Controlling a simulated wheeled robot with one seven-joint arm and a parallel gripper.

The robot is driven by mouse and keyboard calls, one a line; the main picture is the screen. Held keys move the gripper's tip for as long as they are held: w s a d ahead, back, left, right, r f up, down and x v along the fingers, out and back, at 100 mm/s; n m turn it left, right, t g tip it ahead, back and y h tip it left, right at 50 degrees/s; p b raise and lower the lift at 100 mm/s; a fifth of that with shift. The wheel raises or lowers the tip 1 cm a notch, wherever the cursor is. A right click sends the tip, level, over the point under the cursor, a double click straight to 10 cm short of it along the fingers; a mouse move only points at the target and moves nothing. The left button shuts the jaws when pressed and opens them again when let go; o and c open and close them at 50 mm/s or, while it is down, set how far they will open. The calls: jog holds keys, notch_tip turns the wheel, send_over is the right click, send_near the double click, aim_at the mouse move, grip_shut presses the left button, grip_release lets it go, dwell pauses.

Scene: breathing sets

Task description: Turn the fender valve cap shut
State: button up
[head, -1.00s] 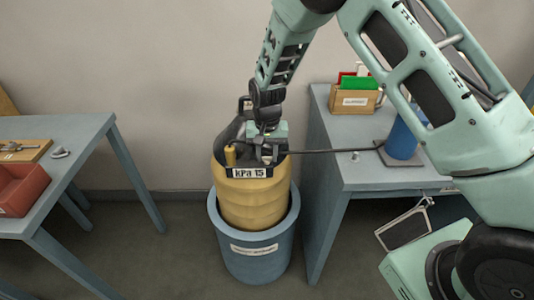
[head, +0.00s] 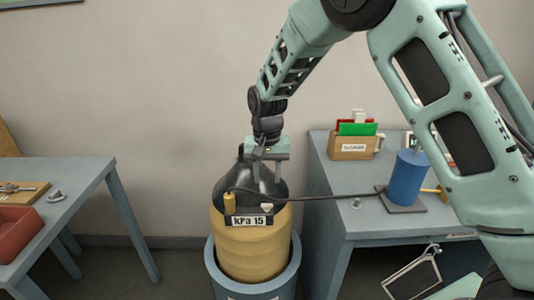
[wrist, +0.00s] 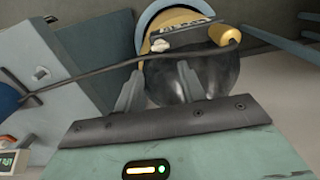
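The fender (head: 252,240) is a yellow ribbed cylinder with a black domed top (head: 240,180), standing upright in a blue tub. Its front plate (head: 247,221) reads "kPa 15". A small pale piece (head: 266,208), perhaps the valve cap, sits by the plate's upper edge; it also shows in the wrist view (wrist: 161,46). A yellow upright fitting (head: 229,203) stands at the left, with the dark hose (head: 315,197) ending near it. My gripper (wrist: 158,82) is open over the black dome, its two fingers apart with nothing between them. Whether a fingertip touches the dome cannot be told.
The blue tub (head: 294,268) stands between two grey-blue tables. The right table (head: 338,202) holds the blue pump (head: 407,178) and a wooden card box (head: 348,150). The left table (head: 75,185) holds a red bin (head: 18,228). The hose crosses the gap to the right table.

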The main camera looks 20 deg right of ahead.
notch_tip(320, 180, up, 8)
jog(key=shift+f, duration=0.15)
dwell(0.5)
